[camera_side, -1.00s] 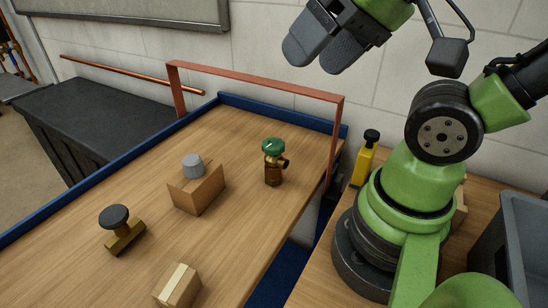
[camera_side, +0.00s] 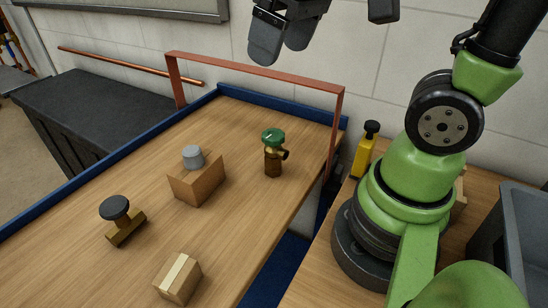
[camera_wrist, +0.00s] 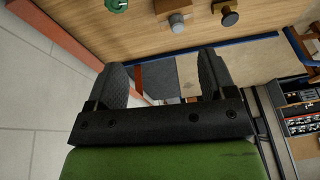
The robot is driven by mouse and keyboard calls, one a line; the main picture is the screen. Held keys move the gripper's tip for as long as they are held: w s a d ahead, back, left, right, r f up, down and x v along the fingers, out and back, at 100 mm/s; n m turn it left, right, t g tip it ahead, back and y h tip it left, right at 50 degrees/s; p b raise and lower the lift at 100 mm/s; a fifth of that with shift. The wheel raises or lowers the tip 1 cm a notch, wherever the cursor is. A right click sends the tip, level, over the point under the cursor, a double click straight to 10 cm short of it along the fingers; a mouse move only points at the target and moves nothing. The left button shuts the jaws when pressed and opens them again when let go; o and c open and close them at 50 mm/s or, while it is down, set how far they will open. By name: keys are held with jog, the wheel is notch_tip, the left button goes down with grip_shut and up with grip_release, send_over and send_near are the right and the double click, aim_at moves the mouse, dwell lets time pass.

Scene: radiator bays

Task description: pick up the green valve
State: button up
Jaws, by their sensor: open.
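The green valve (camera_side: 273,152) stands upright on the wooden table, with a green cap on a brass and brown body. It stands right of the cardboard box, near the table's right edge. In the wrist view its green cap (camera_wrist: 117,4) shows at the top edge, partly cut off. My gripper (camera_side: 277,48) is high above the table and well above the valve, near the top of the side view. In the wrist view my gripper (camera_wrist: 163,75) has its two dark fingers wide apart, with nothing between them.
A red-brown frame (camera_side: 255,72) arches over the table's far end, behind the valve. A cardboard box (camera_side: 197,183) with a grey-capped part, a black-knobbed part (camera_side: 122,222) and a small taped box (camera_side: 178,278) sit on the table. A yellow bottle (camera_side: 366,150) stands near my base.

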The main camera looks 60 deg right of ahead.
aim_at(269, 134)
jog(key=w+d+f+n+g+h, duration=0.1)
jog(key=w+d+f+n+g, duration=0.1)
jog(key=f, duration=0.3)
jog(key=w+d+f+n+g+h, duration=0.1)
jog(key=w+d+f+n+g, duration=0.1)
jog(key=f, duration=0.4)
jog(key=w+d+f+n+g+h, duration=0.1)
jog(key=w+d+f+n+g, duration=0.1)
jog(key=f, duration=0.4)
jog(key=shift+w+d+f+n+g, duration=0.1)
jog(key=shift+w+f+n+g, duration=0.05)
jog(key=shift+w+n+g, duration=0.35)
jog(key=shift+w+f+n+g, duration=0.1)
jog(key=shift+w+n+g, duration=0.15)
jog(key=shift+w, duration=0.35)
jog(key=x, duration=0.5)
jog(key=shift+d+f, duration=0.2)
jog(key=shift+f, duration=0.15)
jog(key=shift+c, duration=0.2)
grip_shut()
